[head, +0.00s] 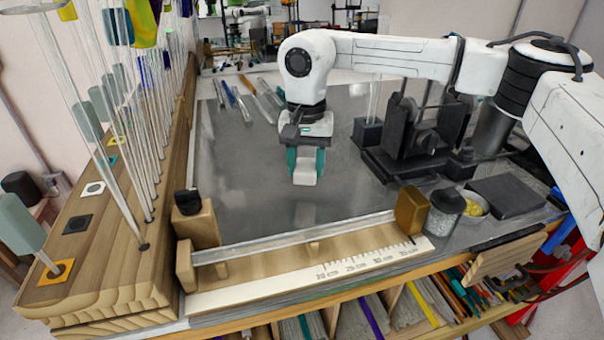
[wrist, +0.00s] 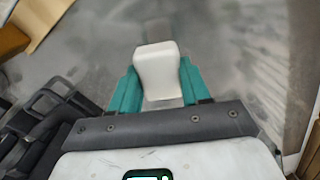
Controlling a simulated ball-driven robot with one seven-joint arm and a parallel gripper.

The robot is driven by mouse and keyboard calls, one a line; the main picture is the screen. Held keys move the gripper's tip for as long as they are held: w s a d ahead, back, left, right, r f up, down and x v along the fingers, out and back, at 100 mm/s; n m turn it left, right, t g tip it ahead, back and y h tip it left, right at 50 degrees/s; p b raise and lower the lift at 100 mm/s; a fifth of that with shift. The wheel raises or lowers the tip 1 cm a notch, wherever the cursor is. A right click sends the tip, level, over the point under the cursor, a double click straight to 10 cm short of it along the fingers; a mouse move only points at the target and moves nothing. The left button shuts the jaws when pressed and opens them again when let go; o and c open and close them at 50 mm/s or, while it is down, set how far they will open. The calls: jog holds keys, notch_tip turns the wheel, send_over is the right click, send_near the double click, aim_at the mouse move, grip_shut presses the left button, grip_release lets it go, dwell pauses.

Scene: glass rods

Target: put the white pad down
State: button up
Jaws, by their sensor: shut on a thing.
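The white pad (head: 305,173) is a small pale block with rounded edges. My gripper (head: 305,160), with teal fingers, is shut on it from above, one finger on each side. In the wrist view the pad (wrist: 157,68) sits between the two teal fingers of my gripper (wrist: 155,88), sticking out past their tips. The pad is over the bare grey metal bench top (head: 265,190). I cannot tell whether its underside touches the surface.
A glass rod (head: 300,238) lies across wooden supports above a ruler (head: 340,268) at the front. Upright glass rods stand in a wooden rack (head: 130,240) at left. A dark apparatus (head: 410,140) stands at right. The bench around the pad is clear.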

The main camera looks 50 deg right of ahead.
aim_at(302, 191)
jog(key=shift+w+d+f, duration=0.15)
jog(key=shift+w+f, duration=0.45)
jog(key=shift+f, duration=0.1)
jog(key=shift+f+p, duration=0.7)
jog(key=shift+f, duration=0.9)
jog(key=shift+f, duration=0.15)
jog(key=o, duration=1)
notch_tip(302, 191, up, 12)
jog(key=shift+r+b, duration=0.2)
jog(key=shift+b, duration=0.9)
jog(key=shift+w, duration=0.1)
